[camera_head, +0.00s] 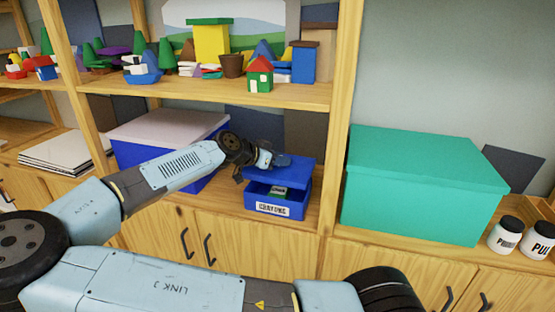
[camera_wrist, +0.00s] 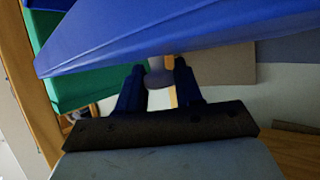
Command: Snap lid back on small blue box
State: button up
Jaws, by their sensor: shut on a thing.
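The small blue box (camera_head: 290,211), labelled CRAYONS, stands on the wooden shelf. My gripper (camera_head: 264,160) is at the lid's top. In the wrist view my gripper (camera_wrist: 160,82) is shut on the lid's small knob (camera_wrist: 157,75), with a finger on each side. The lid's blue surface (camera_wrist: 180,32) fills the upper part of that view and hides the box.
A large teal box (camera_head: 425,175) stands right of a wooden upright (camera_head: 340,130). A larger blue box with a pale lid (camera_head: 165,130) stands left, behind my arm. The shelf above (camera_head: 220,92) holds several toy models. Two jars (camera_head: 505,236) stand at the right.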

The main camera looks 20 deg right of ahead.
jog(key=shift+f, duration=2.25)
jog(key=shift+f, duration=0.95)
dwell(2.0)
jog(key=o, duration=1.2)
jog(key=shift+s, duration=0.1)
jog(key=shift+c, duration=0.2)
jog(key=shift+o, duration=0.3)
jog(key=o, duration=0.4)
jog(key=shift+r, duration=0.2)
jog(key=shift+r, duration=2.85)
